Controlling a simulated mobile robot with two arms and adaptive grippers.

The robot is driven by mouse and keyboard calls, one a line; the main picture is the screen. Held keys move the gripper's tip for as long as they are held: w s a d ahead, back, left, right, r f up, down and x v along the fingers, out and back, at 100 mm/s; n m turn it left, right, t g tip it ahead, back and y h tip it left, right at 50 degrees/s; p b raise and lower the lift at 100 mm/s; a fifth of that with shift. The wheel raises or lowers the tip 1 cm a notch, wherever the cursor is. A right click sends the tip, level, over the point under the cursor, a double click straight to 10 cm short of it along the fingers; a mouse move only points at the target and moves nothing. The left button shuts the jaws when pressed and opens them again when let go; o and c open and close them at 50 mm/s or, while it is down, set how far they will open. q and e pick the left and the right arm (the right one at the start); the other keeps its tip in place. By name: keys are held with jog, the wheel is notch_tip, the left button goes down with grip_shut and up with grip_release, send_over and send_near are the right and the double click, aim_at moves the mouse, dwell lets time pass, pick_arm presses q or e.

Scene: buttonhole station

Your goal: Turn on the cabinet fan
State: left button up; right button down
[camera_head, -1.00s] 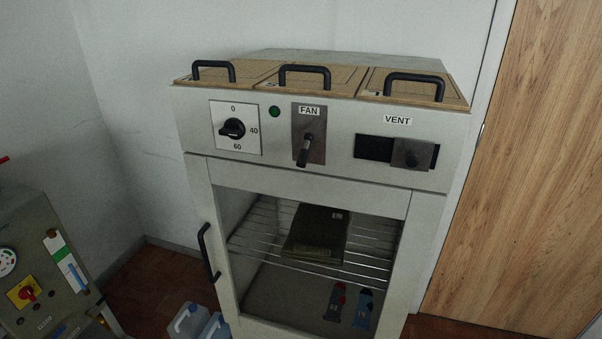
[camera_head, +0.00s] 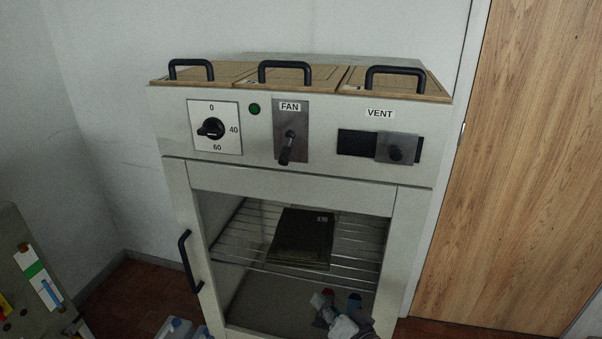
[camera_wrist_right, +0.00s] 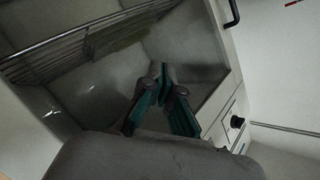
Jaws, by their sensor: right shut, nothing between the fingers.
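The cabinet (camera_head: 175,125) stands upright, with the fan switch on its front panel below the FAN label (camera_head: 290,107). The fan switch is a dark lever (camera_head: 286,151) on a brown-grey plate, pointing down and outward. My right gripper (camera_head: 323,299) is low in front of the cabinet's glass door, well below the lever. In the right wrist view its teal-sided fingers (camera_wrist_right: 162,72) are together with nothing between them. The lever is not clearly seen in that view. My left gripper is not in view.
Left of the switch are a dial (camera_head: 211,129) and a green lamp (camera_head: 254,109); right of it is the vent slider (camera_head: 396,149). Lid handles (camera_head: 284,68) stick up on top. A black door handle (camera_head: 189,262) projects at left. A grey-green machine (camera_head: 25,275) stands lower left.

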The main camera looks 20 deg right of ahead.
jog(key=w+d+r+m+t+y, duration=0.1)
jog(key=w+r+m+t+y, duration=0.15)
jog(key=r, duration=0.25)
jog(key=w+d+r+m+t+y, duration=0.1)
jog(key=r+t, duration=0.2)
jog(key=r, duration=0.2)
jog(key=m+t+y, duration=0.2)
jog(key=t+y, duration=0.2)
jog(key=y, duration=0.1)
send_near(321, 179)
notch_tip(321, 179, up, 2)
jog(key=s+a, duration=0.1)
jog(key=s, duration=0.2)
jog(key=shift+w+a+n, duration=0.1)
jog(key=shift+a+n, duration=0.05)
jog(key=shift+n, duration=0.1)
jog(key=p+x, duration=0.3)
jog(key=x, duration=0.6)
jog(key=shift+w+a+r+p, duration=0.15)
jog(key=shift+w+r+p, duration=0.05)
jog(key=shift+r+p, duration=0.1)
jog(key=a, duration=0.1)
jog(key=w+a+r+p, duration=0.1)
jog(key=shift+a+r, duration=0.25)
jog(key=shift+a, duration=0.15)
jog(key=shift+w+a+r, duration=0.1)
jog(key=shift+a, duration=0.3)
jog(key=shift+g+p, duration=0.25)
jog(key=shift+p, duration=0.1)
